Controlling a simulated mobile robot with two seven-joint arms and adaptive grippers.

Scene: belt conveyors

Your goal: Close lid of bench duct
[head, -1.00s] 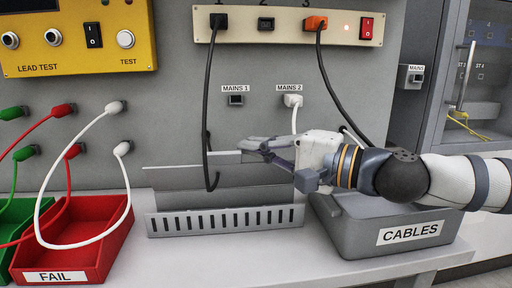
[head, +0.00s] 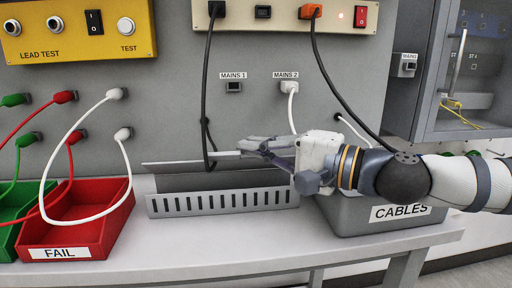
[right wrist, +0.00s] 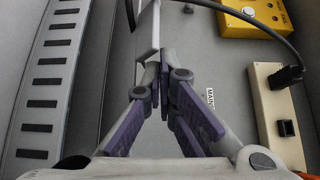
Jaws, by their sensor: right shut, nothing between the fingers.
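The grey bench duct (head: 222,203) with a slotted front wall lies on the bench against the panel. Its lid (head: 175,164) shows as a thin, pale strip above the back of the duct, and the duct's dark inside shows below it. My right gripper (head: 250,147) is shut and empty at the right part of the lid's edge. In the right wrist view, the shut fingers (right wrist: 166,60) are beside a pale strip that looks like the lid (right wrist: 149,35); contact cannot be told. The slotted wall (right wrist: 45,90) shows at left. My left gripper is out of view.
A black cable (head: 205,100) hangs from the socket strip down to the lid. The red FAIL tray (head: 95,225) stands left of the duct. The grey CABLES bin (head: 365,215) stands right, under my right arm. The bench front (head: 250,245) is clear.

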